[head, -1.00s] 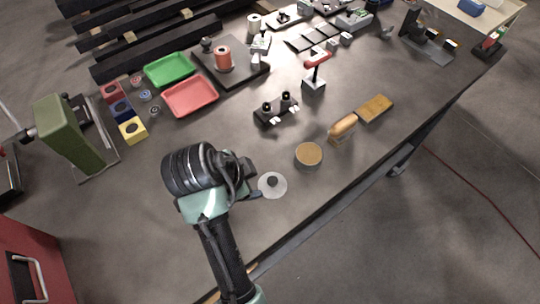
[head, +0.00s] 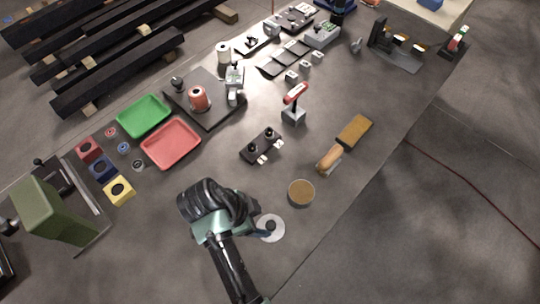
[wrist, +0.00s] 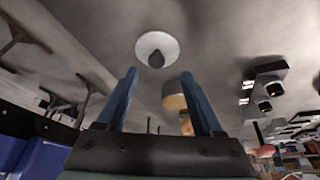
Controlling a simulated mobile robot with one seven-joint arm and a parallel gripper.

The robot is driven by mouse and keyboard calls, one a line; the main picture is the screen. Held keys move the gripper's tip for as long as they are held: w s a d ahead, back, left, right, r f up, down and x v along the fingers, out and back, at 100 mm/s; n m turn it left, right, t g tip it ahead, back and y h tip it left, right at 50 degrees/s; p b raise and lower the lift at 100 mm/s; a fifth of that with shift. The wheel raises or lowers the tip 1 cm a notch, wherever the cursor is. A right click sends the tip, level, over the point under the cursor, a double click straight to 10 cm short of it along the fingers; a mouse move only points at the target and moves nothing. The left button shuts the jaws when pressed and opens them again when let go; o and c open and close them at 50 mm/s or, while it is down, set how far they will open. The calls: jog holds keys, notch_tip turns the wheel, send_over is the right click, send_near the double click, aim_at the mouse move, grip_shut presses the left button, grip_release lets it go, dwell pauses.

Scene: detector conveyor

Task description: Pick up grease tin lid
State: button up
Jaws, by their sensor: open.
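The grease tin lid (head: 279,231) is a pale disc with a dark central knob, lying flat on the dark table. In the wrist view the lid (wrist: 145,43) shows just beyond my fingertips, its knob roughly between their lines. My gripper (wrist: 159,73) is open, with nothing between its two blue fingers. In the head view my gripper (head: 262,225) is at the lid's left side and overlaps part of it; I cannot tell the height gap. The round tin (head: 301,193) with a brown top stands up and right of the lid; it also shows in the wrist view (wrist: 174,97).
A wooden-handled brush (head: 330,158) lies beyond the tin. A black block with two knobs (head: 261,146) is farther up the table. Red (head: 171,144) and green trays (head: 144,116) are to the left. The table around the lid is clear, with its edge to the right.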

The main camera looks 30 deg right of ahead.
aim_at(271, 225)
jog(key=shift+s+d+f+p, duration=0.25)
jog(key=shift+d+f+p, duration=0.05)
jog(key=shift+f+p, duration=0.1)
jog(key=shift+p+x, duration=0.55)
jog(key=shift+x, duration=1.7)
jog(key=shift+s, duration=0.1)
grip_shut()
